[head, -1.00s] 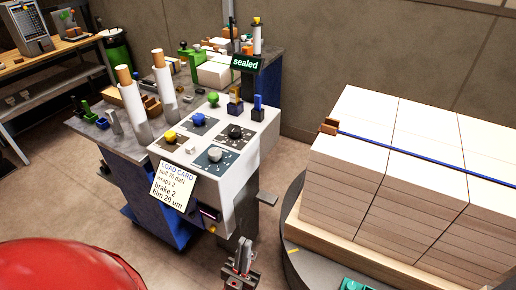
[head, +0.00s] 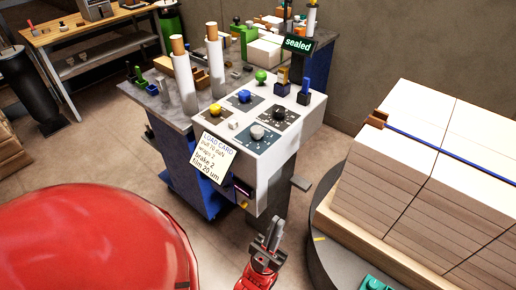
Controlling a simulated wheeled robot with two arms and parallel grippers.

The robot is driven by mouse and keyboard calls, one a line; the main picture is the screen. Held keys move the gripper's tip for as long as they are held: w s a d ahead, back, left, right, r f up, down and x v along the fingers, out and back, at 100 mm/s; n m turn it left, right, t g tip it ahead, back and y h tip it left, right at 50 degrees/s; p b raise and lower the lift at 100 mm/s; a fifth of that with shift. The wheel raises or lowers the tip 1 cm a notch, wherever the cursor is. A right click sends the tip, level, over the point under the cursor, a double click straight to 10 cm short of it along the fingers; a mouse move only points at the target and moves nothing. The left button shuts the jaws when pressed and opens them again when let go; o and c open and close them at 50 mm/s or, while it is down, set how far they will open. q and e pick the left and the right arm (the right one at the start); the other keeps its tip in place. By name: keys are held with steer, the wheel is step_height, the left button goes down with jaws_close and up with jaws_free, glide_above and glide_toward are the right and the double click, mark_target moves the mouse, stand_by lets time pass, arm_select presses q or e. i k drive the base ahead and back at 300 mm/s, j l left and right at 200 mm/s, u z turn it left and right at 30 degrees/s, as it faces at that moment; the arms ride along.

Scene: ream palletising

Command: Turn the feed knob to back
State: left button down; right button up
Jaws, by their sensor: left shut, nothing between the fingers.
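A white control panel (head: 274,153) stands in the middle of the head view, with several knobs on its sloped top. I see a yellow knob (head: 215,110), a blue knob (head: 244,96), a black knob (head: 279,114) and a grey knob (head: 257,132), each on a marked plate. Which one is the feed knob cannot be read. My left gripper (head: 273,230) is shut and empty, below and in front of the panel, apart from the knobs. My right gripper is out of view.
A load card (head: 213,163) hangs on the panel's front. A "sealed" sign (head: 298,44) stands behind it. A pallet stack of reams (head: 425,180) sits on a round turntable (head: 335,262) at the right. A workbench (head: 95,35) is at the back left.

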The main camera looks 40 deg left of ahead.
mark_target(243, 95)
steer(key=j+u, duration=0.35)
steer(key=i+j+u, duration=0.15)
steer(key=u, duration=0.2)
steer(key=i+j+u, duration=0.15)
steer(key=j+u, duration=0.2)
